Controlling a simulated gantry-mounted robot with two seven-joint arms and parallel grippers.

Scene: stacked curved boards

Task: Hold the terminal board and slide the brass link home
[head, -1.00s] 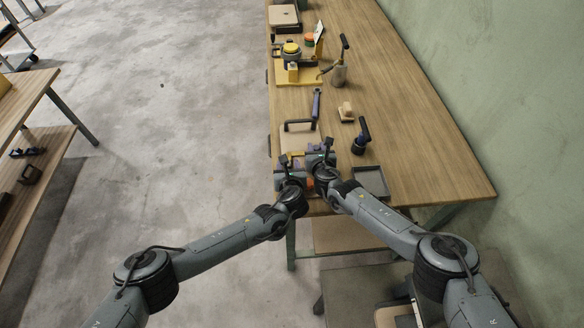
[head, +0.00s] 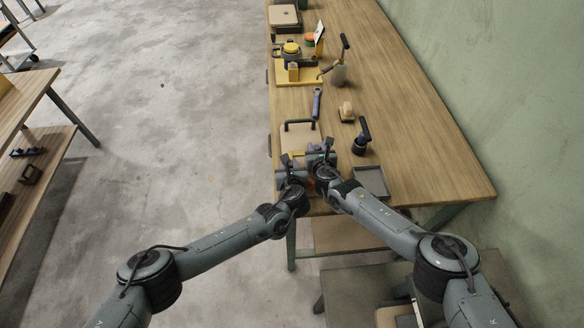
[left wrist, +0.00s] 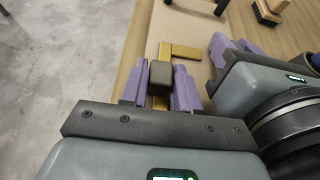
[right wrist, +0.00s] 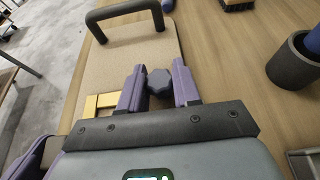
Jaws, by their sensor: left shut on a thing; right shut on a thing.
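The terminal board (right wrist: 150,48) is a pale, cork-coloured panel with a black handle at its far end, lying at the bench's near left edge. In the left wrist view, an angled brass piece (left wrist: 182,52) lies on it by a dark block (left wrist: 160,71), with more brass below; I take this as the brass link. My left gripper (left wrist: 160,86) has its purple fingers shut around that block. The fingers hide the link's seat.
A dark cup-like holder (right wrist: 296,64) and a grey tray (head: 371,182) stand right of the board. A brush (head: 346,112) and a blue-handled tool (head: 317,103) lie beyond. A yellow fixture (head: 293,72) is farther back. The bench's right side is clear.

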